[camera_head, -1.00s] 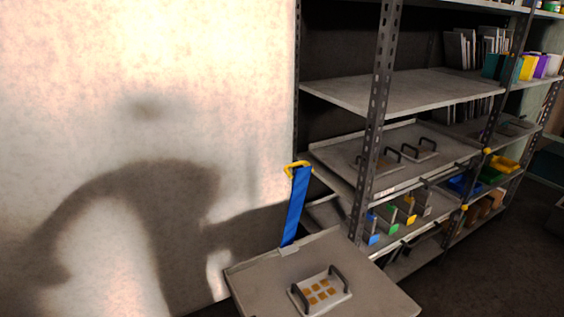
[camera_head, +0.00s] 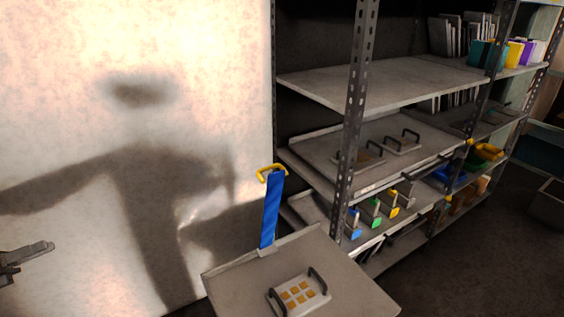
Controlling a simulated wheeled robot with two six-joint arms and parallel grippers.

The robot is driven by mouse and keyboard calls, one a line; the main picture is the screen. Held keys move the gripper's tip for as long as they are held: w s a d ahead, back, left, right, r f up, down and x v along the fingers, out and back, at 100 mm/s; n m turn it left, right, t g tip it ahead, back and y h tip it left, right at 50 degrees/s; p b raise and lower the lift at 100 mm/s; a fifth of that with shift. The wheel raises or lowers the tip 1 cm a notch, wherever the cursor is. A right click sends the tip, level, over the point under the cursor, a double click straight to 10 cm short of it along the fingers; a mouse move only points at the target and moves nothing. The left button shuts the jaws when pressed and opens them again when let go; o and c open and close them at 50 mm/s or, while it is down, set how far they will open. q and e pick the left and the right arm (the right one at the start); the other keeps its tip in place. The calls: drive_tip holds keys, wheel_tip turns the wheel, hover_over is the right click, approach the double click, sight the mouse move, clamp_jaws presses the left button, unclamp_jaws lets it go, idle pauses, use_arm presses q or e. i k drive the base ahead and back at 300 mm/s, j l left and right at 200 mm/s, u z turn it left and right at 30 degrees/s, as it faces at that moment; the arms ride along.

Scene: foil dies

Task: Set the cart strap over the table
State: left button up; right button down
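The blue strap (camera_head: 270,212) with a yellow handle (camera_head: 271,172) at its top stands upright, leaning slightly, at the far edge of the grey cart table (camera_head: 235,277). Its lower end meets a small light clip on that edge. A light plate with two dark handles and several orange squares, a foil die (camera_head: 300,294), lies on the table. My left gripper (camera_head: 38,249) shows at the left edge, far from the strap and in front of the pale wall. Its finger gap is not clear. My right gripper is not in view.
A metal shelf rack (camera_head: 355,120) stands behind and right of the cart, close to it. One of its shelves bears dies with dark handles (camera_head: 402,140). Below are blue, green and yellow tabs (camera_head: 375,211). The pale wall is at left; dark floor (camera_head: 470,260) is clear at right.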

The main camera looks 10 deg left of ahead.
sight(275, 182)
drive_tip(key=i+l, duration=0.2)
drive_tip(key=l, duration=0.15)
drive_tip(key=i+l, duration=0.2)
drive_tip(key=l, duration=0.15)
drive_tip(key=i+l, duration=0.2)
drive_tip(key=l, duration=0.15)
drive_tip(key=i+l, duration=0.2)
drive_tip(key=l, duration=0.15)
